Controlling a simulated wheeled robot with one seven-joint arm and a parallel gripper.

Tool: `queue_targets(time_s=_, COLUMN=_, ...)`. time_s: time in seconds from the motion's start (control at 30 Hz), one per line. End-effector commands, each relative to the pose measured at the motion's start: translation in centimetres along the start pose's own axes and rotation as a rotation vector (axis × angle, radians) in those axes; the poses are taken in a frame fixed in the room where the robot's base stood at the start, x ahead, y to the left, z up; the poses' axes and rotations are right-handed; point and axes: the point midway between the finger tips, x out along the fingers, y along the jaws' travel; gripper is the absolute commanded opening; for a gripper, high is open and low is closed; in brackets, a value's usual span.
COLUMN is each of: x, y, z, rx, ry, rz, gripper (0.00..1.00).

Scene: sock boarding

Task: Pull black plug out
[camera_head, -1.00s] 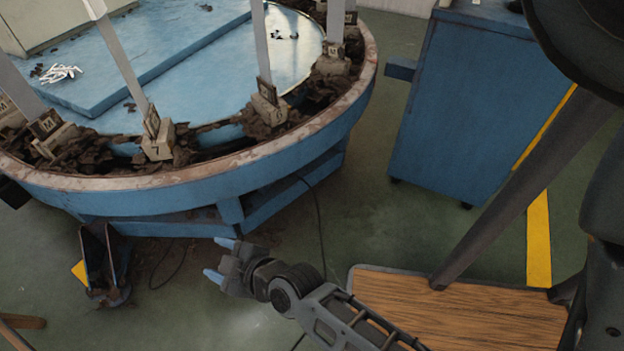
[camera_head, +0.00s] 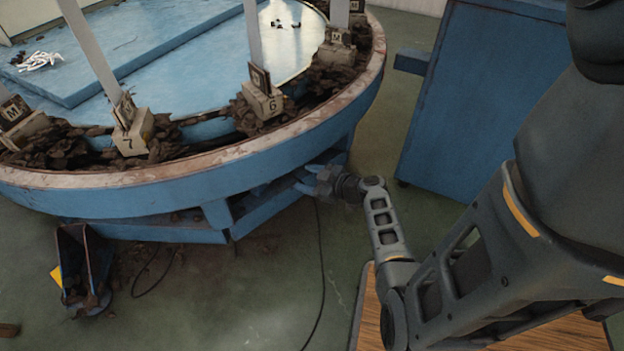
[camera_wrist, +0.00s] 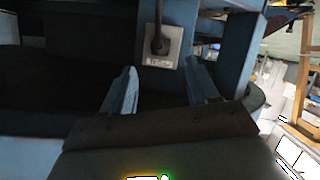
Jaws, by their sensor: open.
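The black plug (camera_wrist: 159,43) sits in a pale square socket plate (camera_wrist: 161,60) on the blue frame, with its dark cable running up in the wrist view. My gripper (camera_wrist: 162,84) is open; its two blue-grey fingertips stand left and right below the socket in that view, apart from the plug. In the head view my gripper (camera_head: 318,182) is at the lower right side of the round blue machine (camera_head: 150,201), by its base frame. The plug is not visible in the head view.
A black cable (camera_head: 323,262) hangs to the green floor below my gripper. A blue cabinet (camera_head: 475,100) stands to the right. A blue dustpan-like scoop (camera_head: 85,270) is at the lower left. A wooden board (camera_head: 370,315) is under my arm.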

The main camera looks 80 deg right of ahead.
Motion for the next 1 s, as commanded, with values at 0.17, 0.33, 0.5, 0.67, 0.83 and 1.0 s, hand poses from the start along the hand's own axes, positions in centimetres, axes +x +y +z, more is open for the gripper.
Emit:
queue_targets(time_s=0.17, x=2.0, y=0.0, z=0.1, rx=-0.003, ry=-0.001, rz=-0.001, gripper=0.59)
queue_targets(time_s=0.33, x=4.6, y=0.0, z=0.2, rx=-0.003, ry=-0.001, rz=-0.001, gripper=0.59)
queue_targets(time_s=0.5, x=6.6, y=0.0, z=0.1, rx=-0.003, ry=-0.001, rz=-0.001, gripper=0.59)
queue_targets(time_s=0.67, x=7.4, y=0.0, z=0.0, rx=-0.001, ry=-0.002, rz=0.0, gripper=0.59)
queue_targets(time_s=0.83, x=7.5, y=0.0, z=-0.1, rx=-0.001, ry=-0.002, rz=0.0, gripper=0.59)
queue_targets(time_s=1.0, x=7.5, y=0.0, z=-0.1, rx=-0.001, ry=-0.002, rz=0.0, gripper=0.53)
